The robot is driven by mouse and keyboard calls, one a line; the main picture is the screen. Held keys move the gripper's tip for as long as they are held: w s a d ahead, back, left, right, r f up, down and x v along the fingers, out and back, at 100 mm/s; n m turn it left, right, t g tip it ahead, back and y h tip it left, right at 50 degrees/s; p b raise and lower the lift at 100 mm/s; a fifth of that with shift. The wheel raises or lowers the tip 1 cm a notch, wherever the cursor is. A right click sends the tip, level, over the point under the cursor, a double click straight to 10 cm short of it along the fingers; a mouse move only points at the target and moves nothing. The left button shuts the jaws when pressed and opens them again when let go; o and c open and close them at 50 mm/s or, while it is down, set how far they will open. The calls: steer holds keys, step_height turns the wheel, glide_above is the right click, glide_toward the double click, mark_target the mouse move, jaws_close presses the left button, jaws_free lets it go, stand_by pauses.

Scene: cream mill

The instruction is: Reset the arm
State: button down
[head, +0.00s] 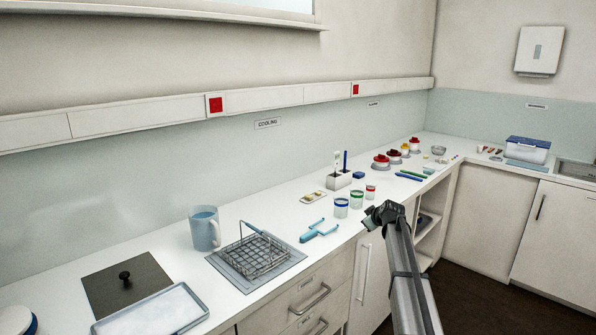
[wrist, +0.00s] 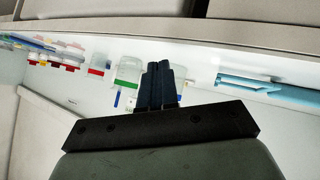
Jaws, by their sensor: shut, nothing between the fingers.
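My gripper (head: 380,214) shows in the head view at the end of my arm, at the front edge of the white counter (head: 262,212). In the wrist view its dark fingers (wrist: 157,86) are together with nothing between them. It is apart from the things on the counter. The nearest are the jars with blue (head: 341,207), green (head: 356,199) and red (head: 370,191) rims, just behind and left of it. A light blue tool (head: 319,230) lies to its left, and it also shows in the wrist view (wrist: 262,88).
Red-topped items (head: 381,162) and a blue-lidded box (head: 527,149) are farther back. The floor (head: 480,290) at right is clear.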

steer(key=s+d+f+g+h, duration=0.1)
steer(key=s+d+f, duration=0.15)
steer(key=f, duration=0.35)
steer(key=s+d+f+m+g+h, duration=0.1)
steer(key=s+d+f, duration=0.15)
steer(key=f, duration=0.25)
steer(key=s+d+f+g, duration=0.1)
steer(key=s+d+f, duration=0.1)
steer(key=s+f, duration=0.3)
steer(key=s+a+f+m+g, duration=0.15)
steer(key=s+a+f, duration=0.25)
steer(key=s+f, duration=0.7)
steer(key=s+a+f+m+g, duration=0.1)
steer(key=s+a+f+g, duration=0.25)
steer(key=s+f, duration=0.7)
steer(key=s+a+f+m+g, duration=0.1)
steer(key=s+a+f+g, duration=0.2)
steer(key=s, duration=1.1)
steer(key=s+a+f+m+g, duration=0.2)
steer(key=s+f, duration=0.4)
steer(key=s, duration=0.9)
steer(key=s+a+f+m+g, duration=0.1)
steer(key=s+a+f+g, duration=0.2)
steer(key=s, duration=1.2)
step_height(320, 180, down, 2)
steer(key=shift+s+a+f+m+g, duration=0.25)
steer(key=shift+a+m+g, duration=0.15)
steer(key=shift+g, duration=0.1)
